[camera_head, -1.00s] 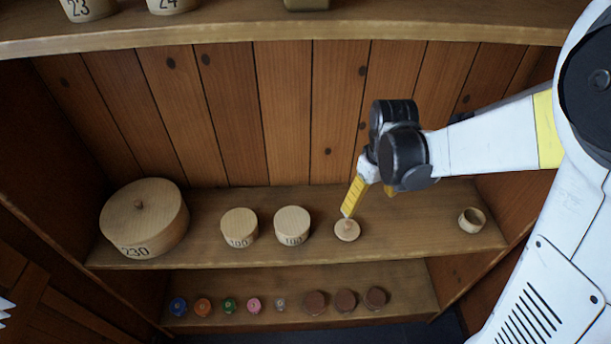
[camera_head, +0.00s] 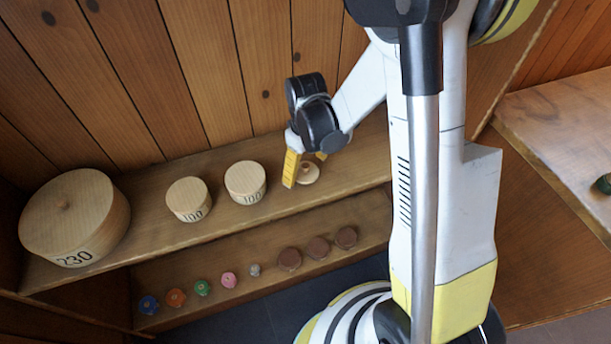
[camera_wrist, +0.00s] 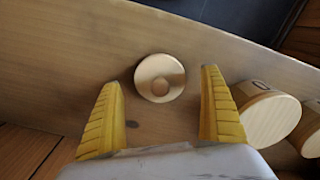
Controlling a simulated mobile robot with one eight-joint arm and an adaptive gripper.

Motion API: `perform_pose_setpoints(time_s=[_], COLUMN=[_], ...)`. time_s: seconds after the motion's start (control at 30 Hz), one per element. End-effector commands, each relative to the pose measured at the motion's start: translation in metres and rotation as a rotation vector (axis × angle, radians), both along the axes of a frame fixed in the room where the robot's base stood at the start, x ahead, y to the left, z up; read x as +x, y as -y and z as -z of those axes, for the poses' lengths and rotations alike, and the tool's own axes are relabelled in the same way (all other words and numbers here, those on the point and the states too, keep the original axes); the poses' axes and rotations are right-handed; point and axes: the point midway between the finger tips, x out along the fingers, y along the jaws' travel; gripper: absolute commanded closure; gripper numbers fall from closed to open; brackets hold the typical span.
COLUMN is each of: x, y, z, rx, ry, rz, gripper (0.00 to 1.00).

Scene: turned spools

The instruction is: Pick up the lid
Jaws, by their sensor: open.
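The lid (camera_head: 308,174) is a small round pale wooden disc with a knob on top. It lies on the upper of the two shelves seen in the head view, right of the two boxes marked 100. In the wrist view the lid (camera_wrist: 160,78) lies flat, a little beyond the fingertips and between their lines. My gripper (camera_head: 305,169) has its yellow fingers pointing down at the lid. In the wrist view my gripper (camera_wrist: 162,80) is open and empty, with one finger to each side of the lid. I cannot tell whether a finger touches it.
Two boxes marked 100 (camera_head: 188,200) (camera_head: 246,182) stand left of the lid. A large box marked 230 (camera_head: 74,218) is at the far left. Several small coloured knobs and brown pieces (camera_head: 289,259) line the lower shelf (camera_head: 220,250). A separate wooden surface (camera_head: 560,130) is at right.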

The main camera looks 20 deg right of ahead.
Motion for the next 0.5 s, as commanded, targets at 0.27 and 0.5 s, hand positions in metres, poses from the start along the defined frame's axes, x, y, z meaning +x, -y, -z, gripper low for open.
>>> perform_pose_setpoints(time_s=[0.27,0.5], x=[0.0000,0.0000], y=[0.0001,0.0001], z=[0.0079,0.0078], rx=[0.000,0.000], ry=[0.000,0.000], rz=[0.000,0.001], gripper=[0.08,0.57])
